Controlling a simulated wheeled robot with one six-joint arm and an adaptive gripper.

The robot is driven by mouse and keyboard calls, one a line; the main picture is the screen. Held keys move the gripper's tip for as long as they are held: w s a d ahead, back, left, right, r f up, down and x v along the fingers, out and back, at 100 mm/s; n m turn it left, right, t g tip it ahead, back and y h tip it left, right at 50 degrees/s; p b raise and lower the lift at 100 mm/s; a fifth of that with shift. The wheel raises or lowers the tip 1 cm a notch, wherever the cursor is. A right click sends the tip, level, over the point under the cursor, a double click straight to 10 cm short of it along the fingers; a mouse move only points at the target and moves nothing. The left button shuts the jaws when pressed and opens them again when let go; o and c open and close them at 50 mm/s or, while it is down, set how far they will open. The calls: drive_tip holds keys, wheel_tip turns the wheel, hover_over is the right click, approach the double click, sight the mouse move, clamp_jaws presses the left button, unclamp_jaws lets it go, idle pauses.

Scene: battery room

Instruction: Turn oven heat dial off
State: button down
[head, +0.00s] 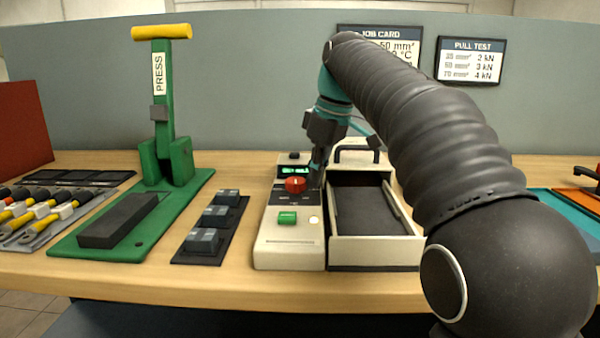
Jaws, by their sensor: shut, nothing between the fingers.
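The oven (288,246) is a cream box on the bench, with a control panel on its left half. The red heat dial (295,185) sits on the dark part of that panel, below a small lit green display (294,170). A green button (287,217) and a small pale light (314,219) are nearer the front. My gripper (316,182) points down just right of the dial, with its fingers shut and empty. I cannot tell whether the fingertips touch the dial. The dial's pointer setting is too small to read.
The oven's open drawer or chamber (417,240) is on its right half. A green press (182,165) with a yellow handle stands left. A dark tray (195,258) with several grey blocks lies between. Hand tools (38,215) are far left. A grey partition (240,80) closes the back.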

drive_tip(key=shift+d, duration=0.15)
drive_tip(key=shift+d, duration=0.2)
drive_tip(key=shift+w+a+v, duration=0.1)
drive_tip(key=shift+a+v, duration=0.1)
drive_tip(key=shift+v, duration=0.65)
drive_tip(key=shift+w+a+v, duration=0.1)
drive_tip(key=shift+a+v, duration=0.05)
drive_tip(key=shift+v, duration=0.7)
drive_tip(key=shift+w+a+v, duration=0.1)
drive_tip(key=shift+a+v, duration=0.1)
drive_tip(key=shift+v, duration=0.65)
drive_tip(key=shift+r, duration=0.5)
